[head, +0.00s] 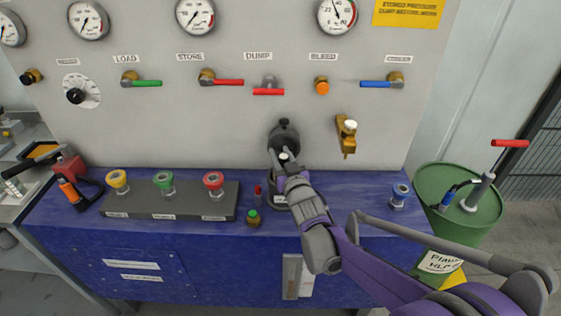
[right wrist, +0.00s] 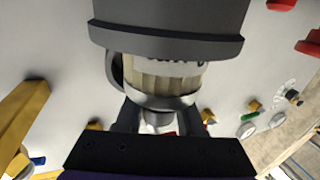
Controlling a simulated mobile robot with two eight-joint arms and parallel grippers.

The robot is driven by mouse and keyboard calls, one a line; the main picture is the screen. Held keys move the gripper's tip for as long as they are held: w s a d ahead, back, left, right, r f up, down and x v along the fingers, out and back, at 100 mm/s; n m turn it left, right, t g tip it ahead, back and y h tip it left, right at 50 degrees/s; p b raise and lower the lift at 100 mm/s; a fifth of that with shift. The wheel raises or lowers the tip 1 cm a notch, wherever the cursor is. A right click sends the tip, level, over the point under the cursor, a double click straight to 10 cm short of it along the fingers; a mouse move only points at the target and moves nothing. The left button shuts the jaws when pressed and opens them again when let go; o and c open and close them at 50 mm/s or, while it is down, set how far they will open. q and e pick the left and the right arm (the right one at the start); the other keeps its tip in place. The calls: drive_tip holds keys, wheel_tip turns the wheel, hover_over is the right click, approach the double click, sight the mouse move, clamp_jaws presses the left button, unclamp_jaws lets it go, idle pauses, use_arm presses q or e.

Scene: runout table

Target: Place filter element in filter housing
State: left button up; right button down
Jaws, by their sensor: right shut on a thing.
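My right gripper (head: 282,160) is shut on the filter element's end. The element (right wrist: 160,80), pale and pleated with a grey end ring, shows in the right wrist view between the fingers and the dark cylindrical housing (right wrist: 170,18). The housing's rim covers the element's far end there, and I cannot tell how far it is inside. In the head view the gripper and wrist hide most of the element. A dark, labelled base (head: 279,202) shows below the wrist, and a black knobbed part (head: 284,134) shows just above the gripper. My left gripper is not in view.
The panel behind carries gauges and valve levers. A brass valve (head: 346,133) is close on the right. A green drum (head: 440,225) stands at right.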

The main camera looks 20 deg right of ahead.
drive_tip(key=shift+f, duration=0.85)
drive_tip(key=shift+w+f, duration=0.2)
drive_tip(key=shift+f, duration=0.2)
drive_tip(key=shift+f, duration=0.2)
drive_tip(key=c, duration=0.5)
unclamp_jaws()
drive_tip(key=shift+r, duration=0.15)
